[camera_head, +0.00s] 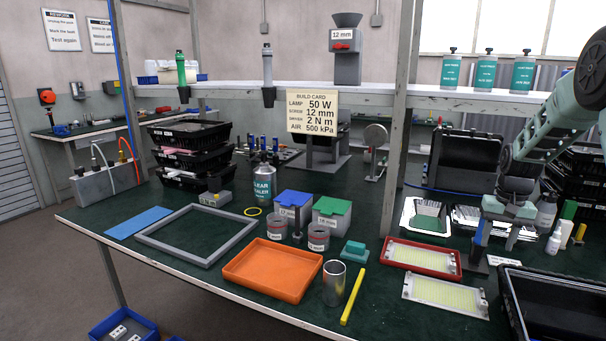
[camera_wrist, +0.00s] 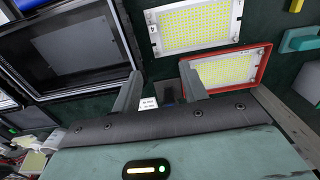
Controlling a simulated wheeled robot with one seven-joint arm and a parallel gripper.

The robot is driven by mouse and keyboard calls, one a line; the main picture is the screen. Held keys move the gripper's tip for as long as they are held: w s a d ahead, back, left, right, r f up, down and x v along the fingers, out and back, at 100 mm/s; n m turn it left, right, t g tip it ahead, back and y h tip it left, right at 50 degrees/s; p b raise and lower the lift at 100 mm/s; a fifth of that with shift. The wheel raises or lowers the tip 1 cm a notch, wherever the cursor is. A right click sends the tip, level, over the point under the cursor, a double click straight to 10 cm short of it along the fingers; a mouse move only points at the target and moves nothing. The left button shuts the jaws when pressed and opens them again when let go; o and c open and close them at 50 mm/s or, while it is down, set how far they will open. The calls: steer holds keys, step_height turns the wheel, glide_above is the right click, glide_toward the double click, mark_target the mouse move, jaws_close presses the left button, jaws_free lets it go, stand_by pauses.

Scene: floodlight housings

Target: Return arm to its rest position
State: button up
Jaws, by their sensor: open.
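My arm reaches in from the right edge in the head view. My gripper (camera_head: 496,236) points down over the right part of the green-topped bench, with its fingers apart. In the wrist view the two fingers of my gripper (camera_wrist: 162,92) stand apart, and I see nothing clasped between them. A dark post with a blue part shows beyond them. A white-framed yellow lamp panel (camera_wrist: 195,25) and a red-framed lamp panel (camera_wrist: 228,70) lie beyond the fingers.
A black bin (camera_head: 550,300) is at the right front. The red-framed panel (camera_head: 421,258) and white panel (camera_head: 445,294) lie left of it. An orange tray (camera_head: 272,270), metal cup (camera_head: 333,284) and yellow bar (camera_head: 352,296) are further left. Bottles (camera_head: 486,72) line the shelf.

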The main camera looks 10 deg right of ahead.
steer(key=s+a+r+n, duration=0.1)
steer(key=a+r+n, duration=0.1)
steer(key=a, duration=0.8)
steer(key=s+a+r+n+y, duration=0.1)
steer(key=a+r+n, duration=0.1)
steer(key=a, duration=0.9)
steer(key=s+a+r+n, duration=0.1)
steer(key=a+r+n, duration=0.15)
steer(key=a, duration=0.75)
steer(key=s+a+n, duration=0.3)
steer(key=s+a, duration=0.4)
steer(key=a, duration=0.3)
steer(key=s+a+n, duration=0.2)
steer(key=s+a, duration=0.1)
steer(key=s, duration=0.6)
steer(key=s+a+n, duration=0.3)
steer(key=s+a, duration=0.1)
steer(key=s, duration=0.5)
steer(key=shift+f+h, duration=0.15)
steer(key=shift+h, duration=0.15)
